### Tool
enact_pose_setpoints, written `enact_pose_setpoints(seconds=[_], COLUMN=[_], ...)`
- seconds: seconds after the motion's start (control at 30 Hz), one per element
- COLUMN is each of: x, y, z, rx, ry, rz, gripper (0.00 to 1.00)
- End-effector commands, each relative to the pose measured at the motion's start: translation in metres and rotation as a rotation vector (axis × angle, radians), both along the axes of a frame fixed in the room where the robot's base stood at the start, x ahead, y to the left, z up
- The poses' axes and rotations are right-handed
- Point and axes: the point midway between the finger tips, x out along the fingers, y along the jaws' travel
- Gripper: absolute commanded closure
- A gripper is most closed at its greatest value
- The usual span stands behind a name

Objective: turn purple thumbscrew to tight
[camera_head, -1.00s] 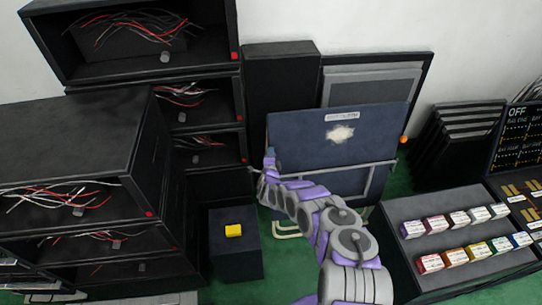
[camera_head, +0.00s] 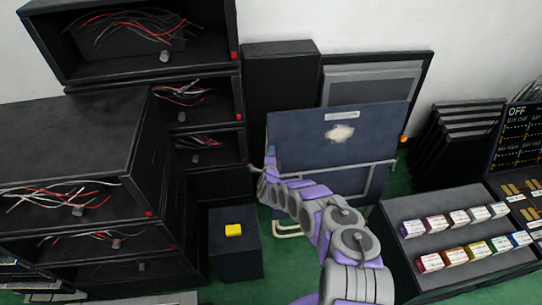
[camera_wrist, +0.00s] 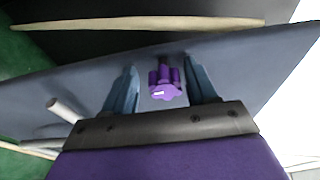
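The purple thumbscrew (camera_wrist: 165,83) shows in the wrist view, standing out from a dark blue-grey panel (camera_wrist: 235,62). It has a lobed head with a small white mark. My gripper (camera_wrist: 161,75) is open, with one blue-grey finger on each side of the thumbscrew. Gaps show between the screw and both fingers, so neither appears to touch it. In the head view my gripper (camera_head: 269,158) is at the left edge of the blue panel (camera_head: 300,135). I cannot make out the thumbscrew there.
Black cabinets with red and white wires (camera_head: 85,190) stand at the left. A grey rack (camera_head: 460,225) of coloured boxes is at the right. Green floor shows between them.

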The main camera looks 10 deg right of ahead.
Motion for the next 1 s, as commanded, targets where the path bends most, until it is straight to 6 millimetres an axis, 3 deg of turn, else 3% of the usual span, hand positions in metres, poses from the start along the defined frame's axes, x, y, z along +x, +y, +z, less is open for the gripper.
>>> enact_pose_setpoints(seconds=[0.27, 0.47, 1.0], x=[-0.001, -0.014, -0.096], y=[0.001, 0.004, 0.023], z=[0.003, 0.007, 0.025], rx=[-0.001, -0.001, -0.003], ry=[-0.003, -0.002, 0.001], rz=[0.001, 0.001, 0.005], gripper=[0.43, 0.43, 0.43])
